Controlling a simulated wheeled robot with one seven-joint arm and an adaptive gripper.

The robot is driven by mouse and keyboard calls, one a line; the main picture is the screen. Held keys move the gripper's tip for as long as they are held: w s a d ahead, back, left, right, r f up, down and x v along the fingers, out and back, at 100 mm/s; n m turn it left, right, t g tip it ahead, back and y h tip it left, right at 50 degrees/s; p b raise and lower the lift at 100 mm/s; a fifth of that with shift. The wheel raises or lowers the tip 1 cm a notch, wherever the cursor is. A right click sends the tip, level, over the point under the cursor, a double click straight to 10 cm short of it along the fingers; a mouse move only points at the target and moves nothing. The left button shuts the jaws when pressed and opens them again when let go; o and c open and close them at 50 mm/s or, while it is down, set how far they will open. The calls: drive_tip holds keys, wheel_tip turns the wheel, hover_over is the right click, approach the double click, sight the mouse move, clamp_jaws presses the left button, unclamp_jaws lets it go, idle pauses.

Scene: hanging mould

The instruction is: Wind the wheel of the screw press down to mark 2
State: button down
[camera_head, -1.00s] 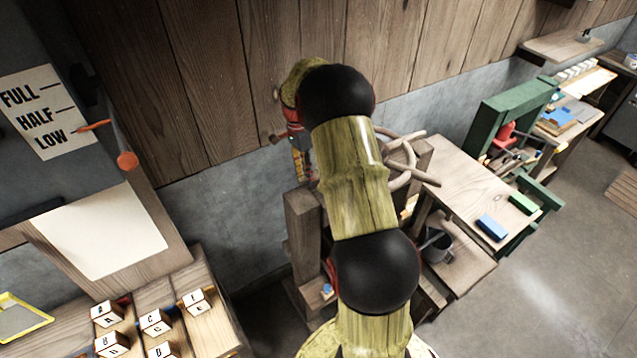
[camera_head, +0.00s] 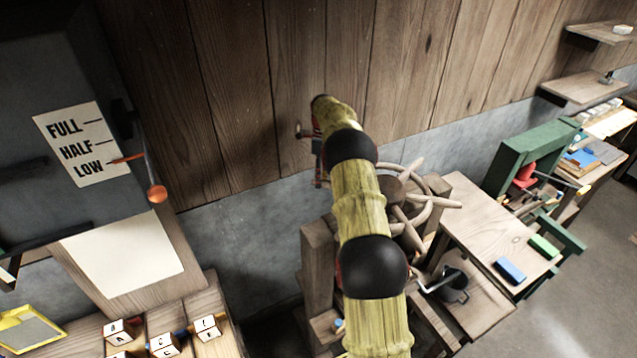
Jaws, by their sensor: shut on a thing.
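The wooden wheel (camera_head: 418,212) with several bent spokes sits on the wooden screw press, right of my arm. Its left side is hidden behind the arm. A post (camera_head: 318,262) of the press frame stands left of the arm. No mark 2 can be made out.
A card (camera_head: 82,145) reads FULL, HALF, LOW, with an orange pointer by LOW. Lettered blocks (camera_head: 163,345) lie bottom left.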

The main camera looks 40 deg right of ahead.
drive_tip(key=shift+w+d+r, duration=0.25)
drive_tip(key=shift+r, duration=0.2)
drive_tip(key=shift+w+d+r, duration=0.2)
drive_tip(key=shift+r, duration=0.2)
drive_tip(key=c, duration=2)
unclamp_jaws()
drive_tip(key=shift+o, duration=1.3)
drive_tip(key=shift+s+a, duration=0.15)
drive_tip(key=shift+s, duration=0.15)
drive_tip(key=shift+o, duration=1)
drive_tip(key=shift+w+f, duration=0.15)
drive_tip(key=shift+f, duration=0.25)
drive_tip(key=v, duration=1.2)
